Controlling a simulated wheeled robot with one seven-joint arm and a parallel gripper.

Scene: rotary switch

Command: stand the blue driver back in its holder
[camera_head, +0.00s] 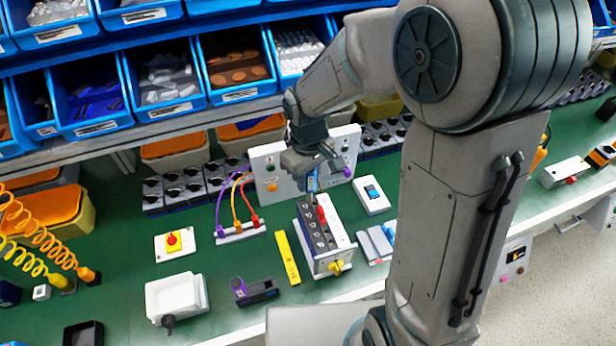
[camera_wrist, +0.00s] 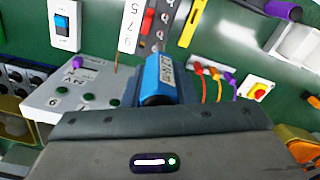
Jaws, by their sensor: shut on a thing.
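My gripper (camera_head: 309,168) is shut on the blue driver (camera_head: 312,182) and holds it above the bench, near the grey numbered switch unit with a red lever (camera_head: 319,240). In the wrist view the driver's blue handle (camera_wrist: 162,80) with a pale printed label sticks out past the gripper's dark front edge, its shaft pointing away. The shaft's tip is hard to make out. A purple and black stand (camera_head: 254,292) lies to the left on the bench front; I cannot tell if it is the driver's holder.
A grey panel with coloured buttons (camera_head: 270,160) stands behind my gripper. A yellow bar (camera_head: 287,258), a red-and-yellow stop button (camera_head: 173,242), a white box (camera_head: 176,296) and looped cables (camera_head: 237,205) lie left. A white blue-rocker switch (camera_head: 373,194) is right.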

